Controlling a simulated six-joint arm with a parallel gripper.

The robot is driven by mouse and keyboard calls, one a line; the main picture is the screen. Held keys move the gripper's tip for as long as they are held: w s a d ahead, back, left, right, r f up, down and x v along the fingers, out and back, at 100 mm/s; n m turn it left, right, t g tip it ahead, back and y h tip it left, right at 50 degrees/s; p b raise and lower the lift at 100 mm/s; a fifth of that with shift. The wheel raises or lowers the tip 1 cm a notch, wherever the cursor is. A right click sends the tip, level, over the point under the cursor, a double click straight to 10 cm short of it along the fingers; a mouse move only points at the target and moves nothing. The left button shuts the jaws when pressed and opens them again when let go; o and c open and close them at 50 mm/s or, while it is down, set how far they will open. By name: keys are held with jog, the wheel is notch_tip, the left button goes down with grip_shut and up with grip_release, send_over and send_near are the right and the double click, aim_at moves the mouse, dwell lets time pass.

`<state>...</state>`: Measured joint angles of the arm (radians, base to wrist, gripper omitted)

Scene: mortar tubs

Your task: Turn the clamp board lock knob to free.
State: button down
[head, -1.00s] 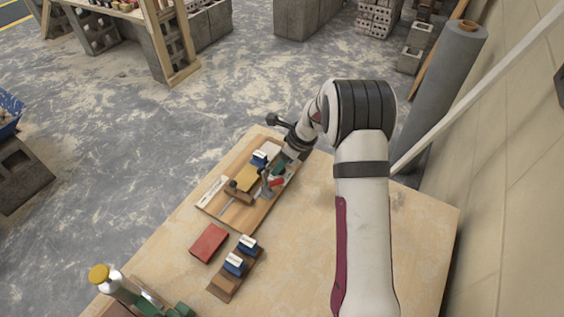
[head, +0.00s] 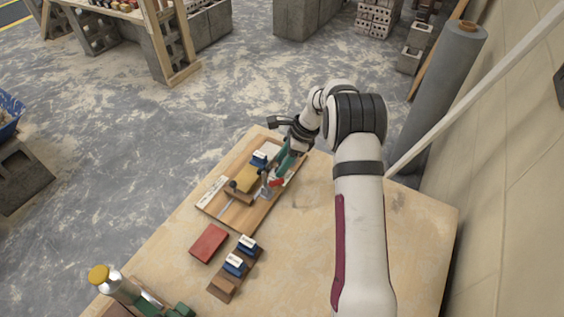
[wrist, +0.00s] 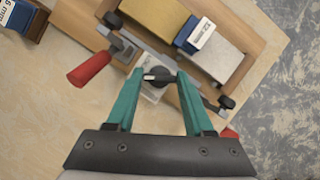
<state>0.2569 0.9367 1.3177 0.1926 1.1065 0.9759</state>
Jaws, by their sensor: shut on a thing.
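The clamp board (head: 262,206) is a wooden tray near the far edge of the table. In the wrist view its lock knob (wrist: 158,74) is small, round and dark with a pale bar across it, beside a small pale plate (wrist: 152,93). My gripper (wrist: 160,76) has teal fingers, one on each side of the knob, and is shut on it. The plate's markings are too small to read. A toggle clamp with a red handle (wrist: 90,69) lies left of the fingers. In the head view my gripper (head: 277,178) hides the knob.
The board holds a yellow block (wrist: 155,18), a grey block (wrist: 212,55) and a blue labelled piece (wrist: 195,36). A second red handle end (wrist: 229,133) shows by my right finger. A red box (head: 208,243) and a wooden rack (head: 224,285) stand nearer. The table's right side is clear.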

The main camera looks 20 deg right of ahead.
jog(key=n+g, duration=0.1)
jog(key=n, duration=0.2)
jog(key=n+g, duration=0.1)
jog(key=n, duration=0.2)
jog(key=shift+w+g, duration=0.2)
jog(key=shift+g, duration=0.1)
jog(key=n+g, duration=0.1)
jog(key=n, duration=0.2)
jog(key=n+h, duration=0.1)
jog(key=n, duration=0.1)
jog(key=shift+w+a+n+g, duration=0.1)
jog(key=shift+n+g, duration=0.3)
jog(key=shift+c, duration=1.4)
grip_release()
jog(key=shift+r, duration=0.1)
